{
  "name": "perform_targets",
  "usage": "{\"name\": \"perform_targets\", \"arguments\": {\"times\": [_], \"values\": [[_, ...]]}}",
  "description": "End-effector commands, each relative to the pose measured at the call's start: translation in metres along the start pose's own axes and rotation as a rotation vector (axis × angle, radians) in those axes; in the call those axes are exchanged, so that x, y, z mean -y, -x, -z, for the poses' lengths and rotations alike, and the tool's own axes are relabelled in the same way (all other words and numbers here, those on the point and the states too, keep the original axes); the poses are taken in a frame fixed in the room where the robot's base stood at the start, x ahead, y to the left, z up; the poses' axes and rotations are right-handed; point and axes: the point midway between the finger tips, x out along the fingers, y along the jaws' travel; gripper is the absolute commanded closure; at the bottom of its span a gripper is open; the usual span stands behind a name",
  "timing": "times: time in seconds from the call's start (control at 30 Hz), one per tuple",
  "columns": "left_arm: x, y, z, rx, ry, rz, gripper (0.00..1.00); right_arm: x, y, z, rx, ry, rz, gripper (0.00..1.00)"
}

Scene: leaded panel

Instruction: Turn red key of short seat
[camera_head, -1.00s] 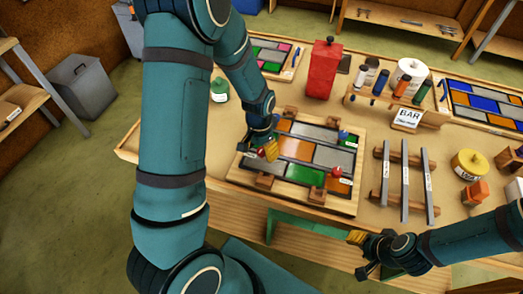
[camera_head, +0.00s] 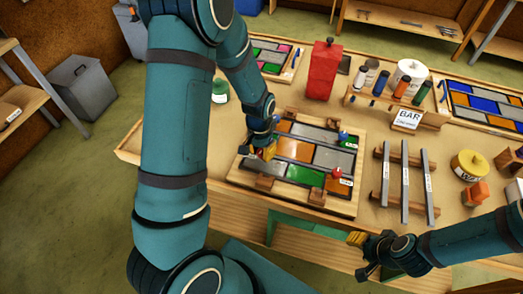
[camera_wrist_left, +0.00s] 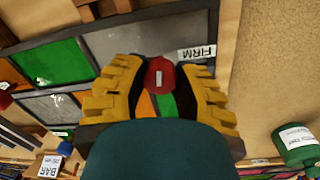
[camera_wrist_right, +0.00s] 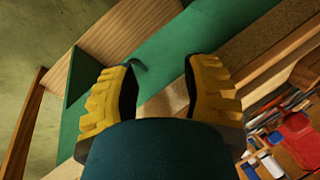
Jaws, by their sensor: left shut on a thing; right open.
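The leaded panel lies in a wooden frame (camera_head: 232,171) on the bench, with coloured and grey panes. My left gripper (camera_head: 266,150) is at the panel's left edge. In the left wrist view a red key (camera_wrist_left: 160,73) with a pale mark on top sits between its yellow fingers, shut on it. A label reading FIRM (camera_wrist_left: 197,53) lies beside that key. Another red key (camera_head: 336,172) stands at the panel's front right, next to a label too small to read. A blue key (camera_head: 343,135) is at the back right. My right gripper (camera_head: 363,254) is open and empty at the bench's front.
Several grey bars (camera_head: 405,185) lie on wooden rests right of the panel. Behind stand a red container (camera_head: 322,70), a bottle rack and a BAR sign (camera_head: 406,119). A green bottle (camera_head: 220,90) is back left. A green bracket (camera_wrist_right: 150,60) is near my right gripper.

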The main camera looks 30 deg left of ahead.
Motion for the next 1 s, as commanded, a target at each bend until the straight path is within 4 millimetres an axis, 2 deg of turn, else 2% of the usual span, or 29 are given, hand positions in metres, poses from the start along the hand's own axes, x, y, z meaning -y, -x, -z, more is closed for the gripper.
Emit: {"name": "perform_targets", "arguments": {"times": [0.47,1.0], "values": [[0.000,0.000,-0.001,-0.018,0.365,0.001,1.00,0.001,0.003,0.001,0.000,0.000,0.000,0.53],[-0.001,0.001,-0.001,-0.044,0.879,0.002,1.00,0.007,0.021,0.003,0.000,0.000,0.004,0.53]]}}
